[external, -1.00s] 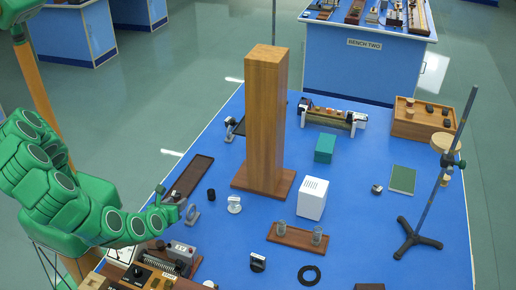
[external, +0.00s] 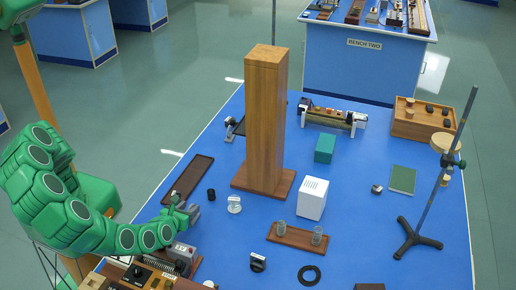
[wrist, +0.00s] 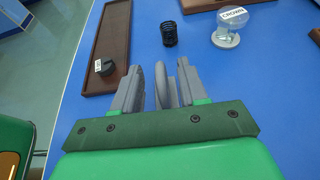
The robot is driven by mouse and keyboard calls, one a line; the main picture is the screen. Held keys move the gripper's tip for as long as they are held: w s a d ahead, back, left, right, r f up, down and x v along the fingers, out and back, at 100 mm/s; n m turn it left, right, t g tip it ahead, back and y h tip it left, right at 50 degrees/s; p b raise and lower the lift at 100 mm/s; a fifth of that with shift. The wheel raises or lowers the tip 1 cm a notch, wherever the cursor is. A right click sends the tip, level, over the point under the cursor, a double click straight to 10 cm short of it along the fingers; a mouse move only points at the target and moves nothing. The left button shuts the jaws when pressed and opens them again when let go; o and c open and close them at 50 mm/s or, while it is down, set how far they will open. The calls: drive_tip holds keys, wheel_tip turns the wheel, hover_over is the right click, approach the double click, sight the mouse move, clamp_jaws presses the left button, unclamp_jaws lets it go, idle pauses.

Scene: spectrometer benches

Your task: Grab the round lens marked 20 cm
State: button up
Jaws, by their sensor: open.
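My gripper (external: 188,208) is open low over the blue bench, near the near end of the long dark wooden tray. In the wrist view its two grey fingers (wrist: 161,88) point forward. A grey, round-edged piece (wrist: 161,84) stands upright between the fingers, seen nearly edge-on and apart from the left finger. It looks like the round lens in its mount. No 20 cm mark can be read on it. In the external view my fingers mostly hide this piece.
The dark tray (external: 188,180) holds a small black labelled piece (wrist: 105,66) in the wrist view. A black ribbed cylinder (wrist: 169,34) and a clear piece labelled CROWN (wrist: 232,20) stand just beyond my fingers. A tall wooden column (external: 265,125) stands farther right.

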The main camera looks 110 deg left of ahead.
sight(189, 208)
drive_tip(key=shift+x, duration=1.75)
clamp_jaws()
